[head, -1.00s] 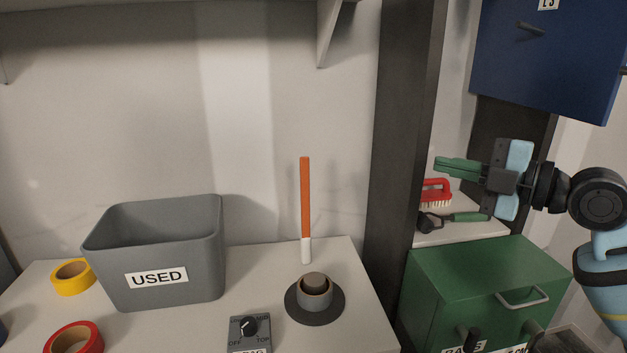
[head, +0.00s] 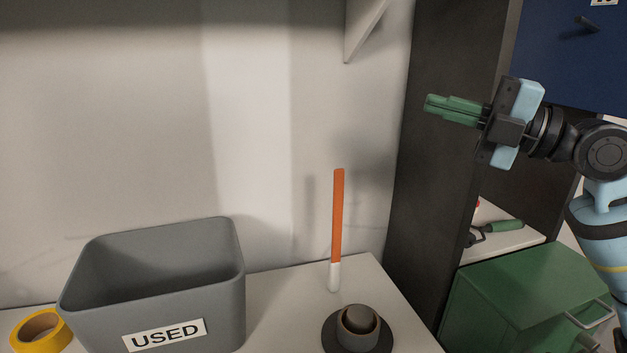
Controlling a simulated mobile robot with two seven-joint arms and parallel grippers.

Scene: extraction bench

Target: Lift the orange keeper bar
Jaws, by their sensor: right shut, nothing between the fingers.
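The orange keeper bar (head: 338,215) stands upright near the back right of the white bench, with a white lower end. It appears free of any gripper. My right gripper (head: 430,104) is at the upper right, its green fingers together and pointing left, with nothing between them. It is higher than the bar's top and to its right in the picture, clearly apart from it. My left gripper is not in view.
A grey bin labelled USED (head: 165,334) stands on the bench left of the bar. Yellow tape (head: 40,330) lies far left. A dark post (head: 440,150) and green box (head: 525,290) are on the right.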

